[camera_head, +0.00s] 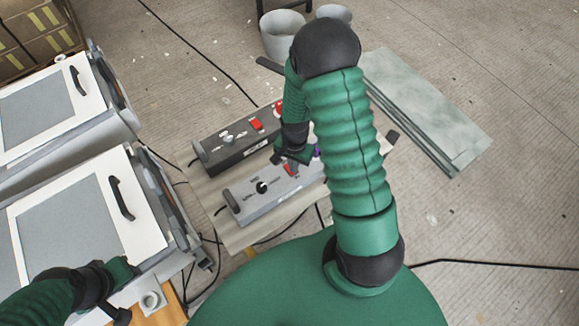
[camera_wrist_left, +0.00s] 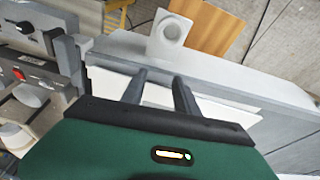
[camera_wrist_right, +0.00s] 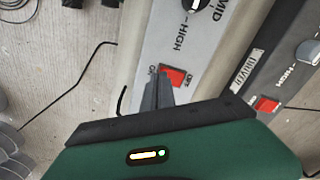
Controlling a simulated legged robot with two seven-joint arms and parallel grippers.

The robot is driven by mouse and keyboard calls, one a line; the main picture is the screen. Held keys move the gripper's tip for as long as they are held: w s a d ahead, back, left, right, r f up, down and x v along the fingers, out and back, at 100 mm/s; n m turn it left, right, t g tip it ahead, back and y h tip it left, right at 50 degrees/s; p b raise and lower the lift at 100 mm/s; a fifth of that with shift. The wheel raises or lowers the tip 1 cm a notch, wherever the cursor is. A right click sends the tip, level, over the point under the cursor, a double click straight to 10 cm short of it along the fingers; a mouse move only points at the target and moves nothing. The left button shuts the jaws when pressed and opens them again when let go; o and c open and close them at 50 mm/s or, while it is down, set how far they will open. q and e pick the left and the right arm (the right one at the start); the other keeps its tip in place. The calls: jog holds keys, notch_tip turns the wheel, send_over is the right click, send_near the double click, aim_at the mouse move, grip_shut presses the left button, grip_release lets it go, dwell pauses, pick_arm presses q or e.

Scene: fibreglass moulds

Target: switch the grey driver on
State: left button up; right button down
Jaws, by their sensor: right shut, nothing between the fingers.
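The grey driver (camera_head: 262,196) is a light grey box with a black knob and a red rocker switch (camera_head: 291,169). It lies on a pale board, nearer me than a dark grey box (camera_head: 240,140). In the right wrist view the red switch (camera_wrist_right: 174,76) has OFF and ON marks; I cannot tell which side is pressed. My right gripper (camera_wrist_right: 158,84) is shut and empty, its tips over or at the switch edge; contact is unclear. My left gripper (camera_wrist_left: 160,78) is open and empty, beside the white-lidded unit at lower left, away from the driver.
The dark box (camera_wrist_right: 277,70) has its own red switch close beside the grey driver. Two white-lidded units (camera_head: 130,200) with black handles stand left. Black cables run over the floor. Buckets (camera_head: 282,38) and grey sheets (camera_head: 430,110) lie beyond; floor at right is free.

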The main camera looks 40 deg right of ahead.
pick_arm(q)
jog(key=shift+d+r, duration=0.1)
jog(key=shift+d, duration=0.5)
pick_arm(e)
jog(key=shift+d+f, duration=0.15)
jog(key=shift+d, duration=0.35)
pick_arm(q)
jog(key=shift+a+f, duration=0.2)
jog(key=shift+a, duration=0.4)
pick_arm(e)
jog(key=shift+a, duration=0.5)
pick_arm(q)
jog(key=shift+d+f+b, duration=0.15)
jog(key=shift+d+b, duration=0.15)
jog(key=shift+d, duration=0.1)
pick_arm(e)
jog(key=shift+d+f, duration=0.35)
pick_arm(q)
jog(key=shift+a+f, duration=0.2)
jog(key=shift+a, duration=0.05)
pick_arm(e)
jog(key=shift+a+f, duration=0.2)
